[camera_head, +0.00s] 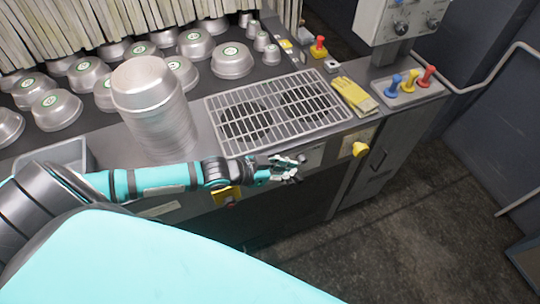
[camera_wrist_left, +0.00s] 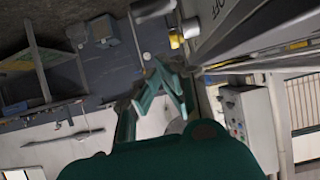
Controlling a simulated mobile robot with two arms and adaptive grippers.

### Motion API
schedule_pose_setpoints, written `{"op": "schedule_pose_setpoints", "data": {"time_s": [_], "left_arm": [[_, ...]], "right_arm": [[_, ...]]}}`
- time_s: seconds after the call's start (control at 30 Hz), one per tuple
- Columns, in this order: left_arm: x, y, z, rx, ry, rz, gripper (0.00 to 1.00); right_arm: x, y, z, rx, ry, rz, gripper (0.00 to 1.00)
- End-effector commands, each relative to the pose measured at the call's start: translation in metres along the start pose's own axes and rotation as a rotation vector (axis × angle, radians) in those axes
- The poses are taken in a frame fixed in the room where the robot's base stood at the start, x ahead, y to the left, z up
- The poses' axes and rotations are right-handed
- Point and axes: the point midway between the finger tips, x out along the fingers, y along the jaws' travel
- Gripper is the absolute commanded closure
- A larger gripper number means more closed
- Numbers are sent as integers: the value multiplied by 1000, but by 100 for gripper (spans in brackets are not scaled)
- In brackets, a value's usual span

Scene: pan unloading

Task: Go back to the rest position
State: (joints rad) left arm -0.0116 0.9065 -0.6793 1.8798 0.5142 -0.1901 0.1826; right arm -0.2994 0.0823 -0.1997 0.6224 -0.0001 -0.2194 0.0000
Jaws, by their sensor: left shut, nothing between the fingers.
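My left gripper (camera_head: 288,168) is at the end of the teal arm that comes in from the left in the head view. It is in front of the counter's front edge, just below the metal grate (camera_head: 232,140). In the left wrist view its teal fingers (camera_wrist_left: 163,85) come together and hold nothing. My right gripper is in neither view.
A tall stack of metal pans (camera_head: 155,115) stands on the counter left of the grate. Several upturned pans with green labels (camera_head: 231,60) lie behind it. Yellow gloves (camera_head: 355,95) lie right of the grate. A tray (camera_head: 405,97) holds coloured handles. Open floor (camera_head: 400,235) lies right.

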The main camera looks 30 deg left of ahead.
Motion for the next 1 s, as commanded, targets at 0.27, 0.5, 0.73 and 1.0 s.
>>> {"op": "schedule_pose_setpoints", "data": {"time_s": [0.27,0.5,0.73,1.0], "left_arm": [[-49,0,13,0,1,0,100],[-64,0,14,2,4,0,100],[-64,2,15,-1,0,-2,100],[-51,55,28,-54,-183,-104,100]], "right_arm": [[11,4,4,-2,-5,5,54],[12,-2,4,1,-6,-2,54],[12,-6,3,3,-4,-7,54],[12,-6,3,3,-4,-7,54]]}}
